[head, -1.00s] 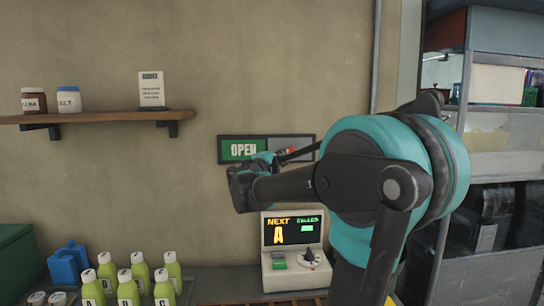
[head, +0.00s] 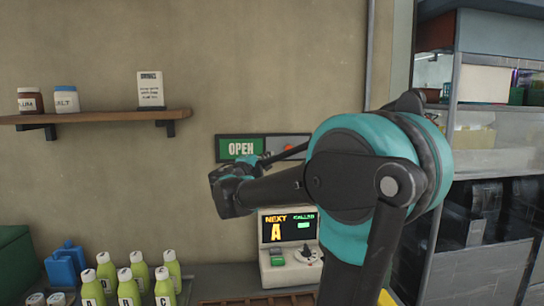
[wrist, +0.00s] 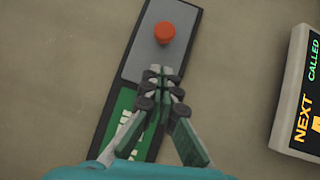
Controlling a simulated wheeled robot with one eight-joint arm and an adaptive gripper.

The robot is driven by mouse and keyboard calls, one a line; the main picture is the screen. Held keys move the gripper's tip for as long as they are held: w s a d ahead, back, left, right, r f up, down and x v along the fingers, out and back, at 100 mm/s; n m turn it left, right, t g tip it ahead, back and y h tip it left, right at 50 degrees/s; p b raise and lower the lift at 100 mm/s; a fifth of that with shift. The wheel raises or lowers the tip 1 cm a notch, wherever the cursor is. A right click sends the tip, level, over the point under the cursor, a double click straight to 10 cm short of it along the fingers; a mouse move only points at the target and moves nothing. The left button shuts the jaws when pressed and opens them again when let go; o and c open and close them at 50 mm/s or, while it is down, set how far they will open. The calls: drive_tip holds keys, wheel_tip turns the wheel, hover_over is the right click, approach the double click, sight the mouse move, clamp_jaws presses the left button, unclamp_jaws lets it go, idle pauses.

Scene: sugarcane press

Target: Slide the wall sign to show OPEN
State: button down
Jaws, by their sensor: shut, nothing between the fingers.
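The wall sign (head: 222,149) hangs on the wall behind my arm. Its green part (head: 240,149) reads OPEN on the left, and a grey slider panel (head: 276,143) covers its right part. A red-orange knob (wrist: 165,32) stands on the grey panel (wrist: 150,62) in the wrist view; a bit of it also shows in the head view. My gripper (wrist: 162,74) is shut and empty, its fingertips in front of the grey panel's edge, apart from the knob. In the head view, my arm hides part of the sign's lower edge.
A display unit (head: 279,272) with a lit screen stands on the counter below the sign. Several green bottles (head: 127,289) and a blue container (head: 66,268) stand at the lower left. A wooden shelf (head: 95,116) holds jars and a card.

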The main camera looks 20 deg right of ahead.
drive_tip(key=v, duration=0.7)
drive_tip(key=shift+s+a, duration=0.2)
drive_tip(key=shift+a, duration=0.2)
drive_tip(key=s+d+f+m+g+y, duration=0.2)
drive_tip(key=s+f, duration=0.2)
drive_tip(key=f, duration=0.5)
drive_tip(key=s+d+f+m+g+y, duration=0.2)
drive_tip(key=s+f, duration=0.1)
drive_tip(key=f, duration=0.6)
drive_tip(key=s+d+f+m+g+y, duration=0.1)
drive_tip(key=s+d+f+g+y, duration=0.2)
drive_tip(key=f, duration=0.5)
drive_tip(key=s+a+f+m+y, duration=0.1)
drive_tip(key=s+a+f+y, duration=0.1)
drive_tip(key=s+a+f, duration=0.1)
drive_tip(key=s+a+f+m+g+y, duration=0.1)
drive_tip(key=s+a+f+m+y, duration=0.1)
drive_tip(key=s+a+f, duration=0.2)
drive_tip(key=s+a+f+m+y, duration=0.1)
drive_tip(key=s+a+f, duration=0.3)
drive_tip(key=f, duration=0.4)
drive_tip(key=shift+s+f+m+g+y, duration=0.2)
drive_tip(key=shift+s+m+g+y, duration=0.1)
drive_tip(key=shift+s+y, duration=0.6)
drive_tip(key=shift+s+a+f, duration=0.15)
drive_tip(key=shift+a, duration=0.15)
